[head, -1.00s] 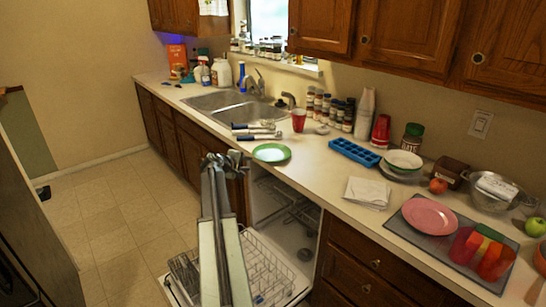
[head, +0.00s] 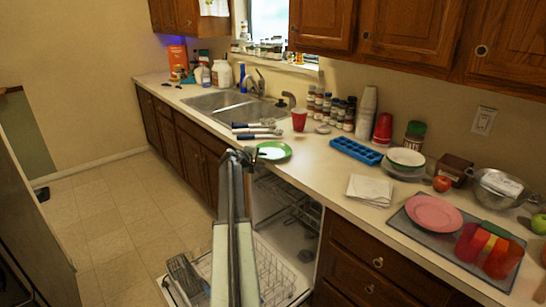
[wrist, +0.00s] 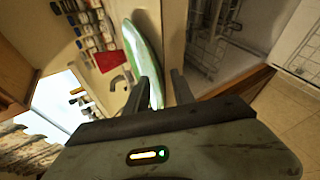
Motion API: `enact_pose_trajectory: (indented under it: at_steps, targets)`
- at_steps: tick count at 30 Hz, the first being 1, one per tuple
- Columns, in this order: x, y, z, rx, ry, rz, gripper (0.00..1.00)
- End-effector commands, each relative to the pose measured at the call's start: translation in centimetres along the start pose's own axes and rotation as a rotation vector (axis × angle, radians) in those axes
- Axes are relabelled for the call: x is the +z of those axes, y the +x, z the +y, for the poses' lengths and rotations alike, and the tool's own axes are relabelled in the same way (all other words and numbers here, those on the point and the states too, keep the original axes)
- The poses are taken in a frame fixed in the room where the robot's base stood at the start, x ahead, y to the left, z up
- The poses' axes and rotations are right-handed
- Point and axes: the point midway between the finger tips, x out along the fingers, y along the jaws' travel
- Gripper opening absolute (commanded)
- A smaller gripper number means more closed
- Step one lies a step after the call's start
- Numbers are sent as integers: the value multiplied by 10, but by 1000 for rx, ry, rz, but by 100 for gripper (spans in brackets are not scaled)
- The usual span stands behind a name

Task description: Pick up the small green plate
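The small green plate (head: 275,151) lies on the counter near its front edge, to the right of the sink. My gripper (head: 246,156) is at the plate's left edge in the head view and covers a little of it. In the wrist view the plate (wrist: 146,50) shows nearly edge-on, pale with a green rim. There my gripper (wrist: 166,88) is open, its two dark fingers apart, with the plate's near rim showing between them. I cannot tell whether a finger touches the plate.
The open dishwasher (head: 270,268) with its racks lies below the counter. Dark-handled utensils (head: 257,130) and a red cup (head: 299,120) are behind the plate. A blue ice tray (head: 356,151) stands to the right, with clear counter between.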

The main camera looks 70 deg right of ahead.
Motion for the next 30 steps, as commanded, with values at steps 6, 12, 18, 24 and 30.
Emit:
enact_pose_trajectory:
  at_steps: [6,12,18,24,30]
  targets:
    - [0,-1,1,0,0,0,2]
    - [1,-1,1,0,1,-1,0]
    - [1,-1,1,0,1,-1,0]
    - [1,-1,1,0,1,-1,0]
    - [1,-1,1,0,1,-1,0]
